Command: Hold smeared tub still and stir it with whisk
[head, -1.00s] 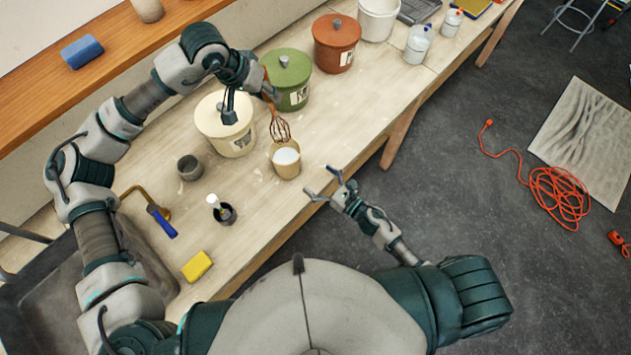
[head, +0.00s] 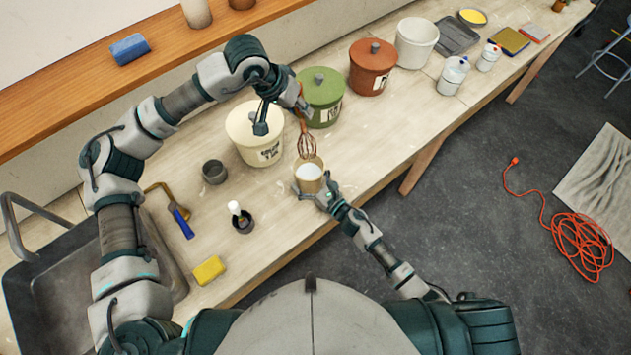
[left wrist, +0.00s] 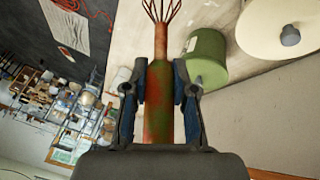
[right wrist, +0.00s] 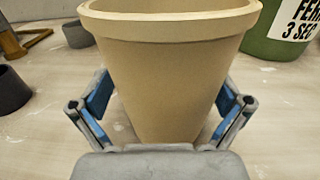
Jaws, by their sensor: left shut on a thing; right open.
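The smeared tub (head: 309,180) is a small tan tub with white contents, upright on the bench. The whisk (head: 306,143) hangs wires down just above or at the tub's rim; whether it reaches inside I cannot tell. My left gripper (head: 301,104) is shut on the whisk's handle, which shows worn green and red in the left wrist view (left wrist: 160,98). My right gripper (head: 319,196) is open at the near side of the tub. In the right wrist view its fingers (right wrist: 160,110) stand on both sides of the tub (right wrist: 168,85), with a gap visible at each side.
A cream lidded bucket (head: 258,140), a green one (head: 322,100) and a terracotta one (head: 371,70) stand behind the tub. A grey cup (head: 214,172), a dark pot with a brush (head: 242,222) and a yellow sponge (head: 209,270) are to the left.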

